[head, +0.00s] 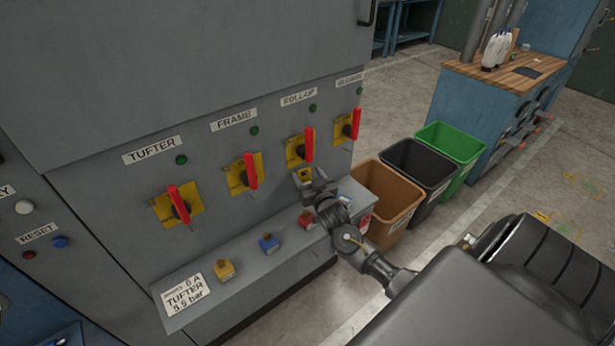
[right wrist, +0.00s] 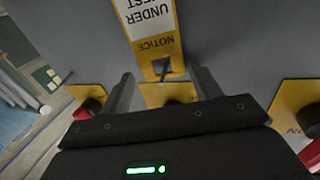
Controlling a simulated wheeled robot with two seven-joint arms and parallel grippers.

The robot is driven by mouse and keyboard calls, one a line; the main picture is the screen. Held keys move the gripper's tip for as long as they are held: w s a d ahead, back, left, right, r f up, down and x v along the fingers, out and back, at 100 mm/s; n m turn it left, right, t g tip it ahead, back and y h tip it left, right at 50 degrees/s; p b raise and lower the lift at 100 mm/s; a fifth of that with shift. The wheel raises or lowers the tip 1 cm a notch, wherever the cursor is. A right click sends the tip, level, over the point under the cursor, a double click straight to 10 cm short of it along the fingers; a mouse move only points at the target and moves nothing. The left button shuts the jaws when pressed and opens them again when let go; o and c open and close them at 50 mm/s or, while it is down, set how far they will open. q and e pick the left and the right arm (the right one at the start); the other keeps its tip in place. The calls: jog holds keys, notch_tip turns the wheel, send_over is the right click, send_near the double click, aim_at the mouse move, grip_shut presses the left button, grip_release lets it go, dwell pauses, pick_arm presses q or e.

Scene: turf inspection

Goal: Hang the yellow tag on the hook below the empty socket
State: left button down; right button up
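The yellow tag (head: 304,174) is against the grey cabinet front, just below the rotary switch under the ROLL-UP label. In the right wrist view the tag (right wrist: 144,22) is upside down, with a yellow NOTICE band, a white field and a slot. A small dark piece, perhaps a hook, shows at the slot; I cannot tell whether it passes through. My right gripper (head: 311,180) is at the tag. Its fingers (right wrist: 162,78) stand apart on either side of the tag, with gaps visible. I cannot identify an empty socket. My left gripper is out of view.
Red-handled switches on yellow plates (head: 161,210) line the cabinet. A ledge (head: 248,283) below carries yellow, blue and red padlock-like blocks and a TUFTER card. Brown (head: 387,193), black (head: 412,170) and green (head: 450,143) bins stand right of the cabinet. Open floor lies beyond them.

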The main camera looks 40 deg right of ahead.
jog(key=shift+w+a, duration=0.1)
jog(key=shift+a, duration=0.25)
jog(key=shift+s+a+y, duration=0.15)
jog(key=shift+s+y, duration=0.05)
jog(key=shift+y, duration=0.1)
jog(key=v, duration=0.5)
jog(key=b+v, duration=0.1)
jog(key=v, duration=0.4)
jog(key=shift+s+f, duration=0.1)
jog(key=shift+s, duration=0.15)
